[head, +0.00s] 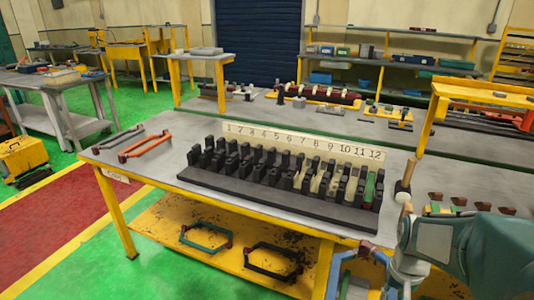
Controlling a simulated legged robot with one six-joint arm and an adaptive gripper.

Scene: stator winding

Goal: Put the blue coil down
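The blue coil (337,270) is at the bottom right of the head view, in front of the table's front edge. Only its upper part shows, with a dark red corner; its lower part is cut off by the frame. My gripper (382,256) is at the coil's right end and appears shut on it; the fingertips are small and partly hidden by my arm. The table (140,178) carries a long dark stator block (270,200) with slots and a board numbered 1 to 12 (300,142). A red-orange coil (146,148) and a grey coil (121,137) lie at its left end.
A green coil (205,237) and a black coil (273,262) lie on the yellow lower shelf (160,217). A wooden-handled tool (405,182) stands near my arm. Several small brown-topped parts (473,204) are at right. The table top left of the block is partly clear.

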